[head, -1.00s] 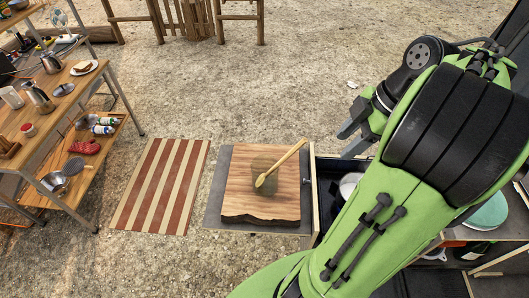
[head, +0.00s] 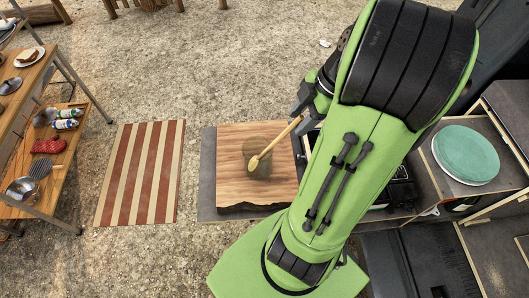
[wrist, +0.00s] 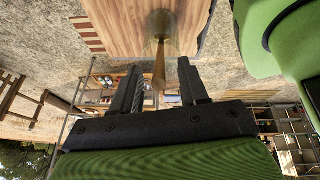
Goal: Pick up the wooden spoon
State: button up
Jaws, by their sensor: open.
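The wooden spoon (head: 278,138) is over the thick wooden board (head: 232,178), its bowl end toward the board's middle and its handle pointing up and right. A round, dark, see-through patch (head: 262,168) surrounds the bowl end; I cannot tell if it is a glass vessel or a mark. My gripper (head: 306,96) is open and empty, just beyond the handle's end. In the wrist view the spoon (wrist: 160,62) points toward my gripper (wrist: 158,70), its handle end showing between the two spread fingers. I cannot tell how far it reaches between them.
The board rests on a grey surface (head: 207,165). A striped red and cream mat (head: 140,172) lies to its left. A wooden shelf with pans and bottles (head: 64,124) stands at the far left. A teal plate (head: 465,154) is on the right. My arm hides the area right of the board.

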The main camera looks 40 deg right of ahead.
aim_at(291, 130)
jog(key=x, duration=0.4)
jog(key=shift+w+a+f, duration=0.15)
jog(key=shift+w+a, duration=0.05)
jog(key=shift+w, duration=0.05)
jog(key=shift+s, duration=0.15)
jog(key=c, duration=0.3)
grip_shut()
